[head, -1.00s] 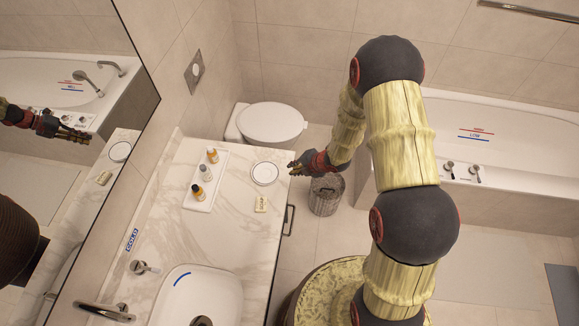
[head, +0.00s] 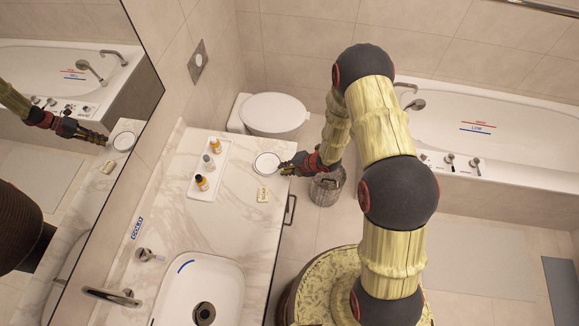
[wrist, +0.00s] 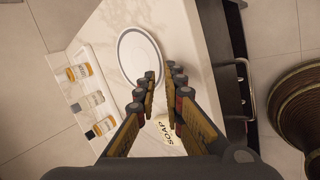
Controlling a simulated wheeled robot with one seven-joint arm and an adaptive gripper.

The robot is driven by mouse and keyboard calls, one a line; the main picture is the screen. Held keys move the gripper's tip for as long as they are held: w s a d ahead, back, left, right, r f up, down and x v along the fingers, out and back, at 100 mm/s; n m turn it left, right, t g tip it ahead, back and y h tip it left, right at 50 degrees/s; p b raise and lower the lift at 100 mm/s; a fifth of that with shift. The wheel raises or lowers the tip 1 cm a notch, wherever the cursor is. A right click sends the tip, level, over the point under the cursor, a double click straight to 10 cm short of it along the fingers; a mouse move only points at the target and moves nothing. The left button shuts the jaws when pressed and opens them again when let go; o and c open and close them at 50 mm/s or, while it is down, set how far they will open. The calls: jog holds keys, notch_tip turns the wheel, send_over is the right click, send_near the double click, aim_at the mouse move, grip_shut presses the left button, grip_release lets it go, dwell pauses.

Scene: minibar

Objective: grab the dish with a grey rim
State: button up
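The dish (head: 266,163) is round and white with a grey rim. It lies flat on the marble counter near its right edge. My gripper (head: 286,167) is at the dish's right side in the head view, its fingertips close to the rim. In the wrist view the dish (wrist: 137,55) shows beyond and left of the fingertips of my gripper (wrist: 162,76). The fingers are apart with an empty gap between them, so it is open. I cannot tell whether a fingertip touches the rim.
A soap bar (head: 263,195) lies on the counter close to the dish. A white tray (head: 203,187) with small bottles stands to the left. The sink (head: 203,283) is at the front. A toilet (head: 273,114) and a bin (head: 326,188) stand beyond the counter.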

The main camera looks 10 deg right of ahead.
aim_at(268, 164)
jog(key=shift+x, duration=1.55)
grip_shut()
